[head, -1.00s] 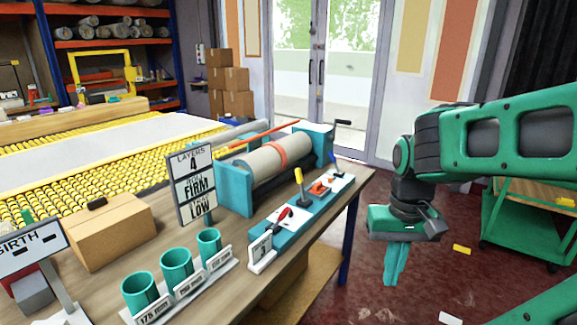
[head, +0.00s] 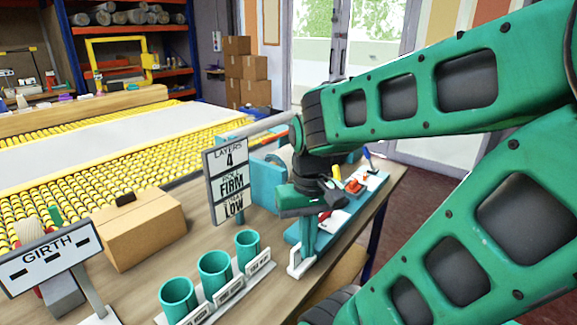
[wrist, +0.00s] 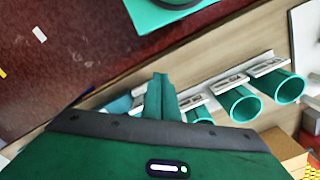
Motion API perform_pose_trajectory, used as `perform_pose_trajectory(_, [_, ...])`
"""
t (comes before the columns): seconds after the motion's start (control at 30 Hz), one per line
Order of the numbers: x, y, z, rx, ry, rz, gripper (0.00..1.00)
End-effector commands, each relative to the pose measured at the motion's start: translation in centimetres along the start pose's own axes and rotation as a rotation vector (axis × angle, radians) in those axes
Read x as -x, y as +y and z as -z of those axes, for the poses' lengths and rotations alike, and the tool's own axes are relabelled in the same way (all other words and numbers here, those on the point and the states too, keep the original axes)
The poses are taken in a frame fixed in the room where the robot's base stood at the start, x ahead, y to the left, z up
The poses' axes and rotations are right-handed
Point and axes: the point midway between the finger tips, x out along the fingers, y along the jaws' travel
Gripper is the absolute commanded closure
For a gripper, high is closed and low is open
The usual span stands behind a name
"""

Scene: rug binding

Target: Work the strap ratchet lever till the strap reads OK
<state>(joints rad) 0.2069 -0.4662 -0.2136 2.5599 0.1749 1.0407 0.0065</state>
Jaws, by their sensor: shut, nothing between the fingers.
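My gripper (head: 303,252) is shut and empty, pointing down in front of the near end of the teal control strip (head: 346,207) at the bench's right edge. A red lever (head: 325,215) shows just behind its fingers, partly hidden. A yellow-handled lever (head: 336,173), an orange piece (head: 357,185) and a blue-handled lever (head: 369,160) stand farther along the strip. I cannot tell which is the ratchet lever. The display sign (head: 228,182) reads LAYERS 4, FIRM, and LOW on its bottom row. My arm hides the strapped roll. The wrist view shows the closed fingers (wrist: 160,97).
Several teal cups (head: 214,273) stand in a labelled rack left of my gripper. A cardboard box (head: 140,228) and a GIRTH sign (head: 50,258) are farther left. A small white card (head: 300,263) stands by my fingertips. The yellow roller table (head: 75,205) lies behind.

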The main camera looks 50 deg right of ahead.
Motion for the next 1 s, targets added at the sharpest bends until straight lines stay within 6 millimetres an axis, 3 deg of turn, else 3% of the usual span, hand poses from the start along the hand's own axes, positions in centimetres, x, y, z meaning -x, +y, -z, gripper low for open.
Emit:
perform_pose_trajectory(0.4, [0.0,0.0,0.0,0.000,0.000,0.000,1.00])
perform_pose_trajectory(0.47, [0.7,0.6,-0.7,0.003,0.009,0.008,1.00])
perform_pose_trajectory(0.53, [1.2,0.8,0.0,0.010,0.003,0.008,1.00])
perform_pose_trajectory(0.67, [3.0,0.8,3.0,0.040,-0.028,0.007,1.00])
perform_pose_trajectory(1.0, [7.9,4.5,15.6,0.179,-0.137,-0.015,1.00])
